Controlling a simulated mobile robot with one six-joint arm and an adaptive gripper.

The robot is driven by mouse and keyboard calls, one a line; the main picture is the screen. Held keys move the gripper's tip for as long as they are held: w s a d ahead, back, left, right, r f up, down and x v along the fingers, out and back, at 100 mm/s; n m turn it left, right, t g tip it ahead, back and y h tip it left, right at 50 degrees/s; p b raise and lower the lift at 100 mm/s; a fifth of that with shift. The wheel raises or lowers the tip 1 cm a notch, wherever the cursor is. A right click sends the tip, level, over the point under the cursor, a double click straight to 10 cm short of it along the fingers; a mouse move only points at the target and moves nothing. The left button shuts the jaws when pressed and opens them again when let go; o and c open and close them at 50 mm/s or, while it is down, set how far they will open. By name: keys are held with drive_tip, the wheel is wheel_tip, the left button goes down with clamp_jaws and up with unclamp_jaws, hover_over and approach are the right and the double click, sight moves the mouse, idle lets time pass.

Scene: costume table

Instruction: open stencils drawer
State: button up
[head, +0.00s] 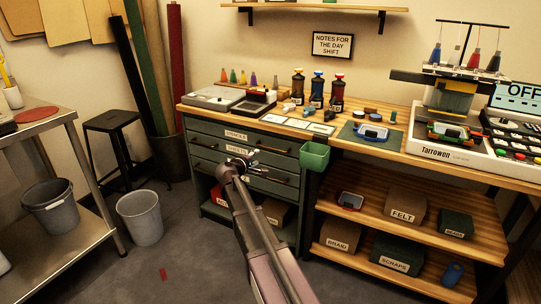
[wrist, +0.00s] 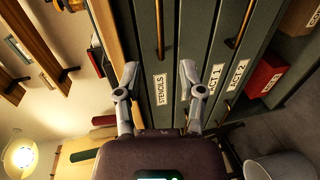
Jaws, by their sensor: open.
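The stencils drawer (wrist: 160,120) is the top drawer of a green-grey chest and looks shut. Its white STENCILS label (wrist: 160,89) shows between my fingers in the wrist view, where the chest appears turned sideways. A brass bar handle (wrist: 160,30) is on the same drawer front, beyond the fingertips. In the head view the drawer front (head: 210,130) is under the tabletop. My gripper (wrist: 159,72) is open and empty, and it faces the chest front. In the head view my gripper (head: 246,162) partly covers the lower drawers. The exact gap to the drawer cannot be told.
A green bin (head: 314,157) hangs at the chest's right. A grey bucket (head: 140,217) stands on the floor at left.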

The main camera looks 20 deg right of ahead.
sight(271, 149)
idle(0.4)
drive_tip(key=b+x, duration=0.2)
drive_tip(key=x, duration=1.2)
drive_tip(key=shift+r+b, duration=0.1)
drive_tip(key=shift+b, duration=0.25)
drive_tip(key=shift+s, duration=0.1)
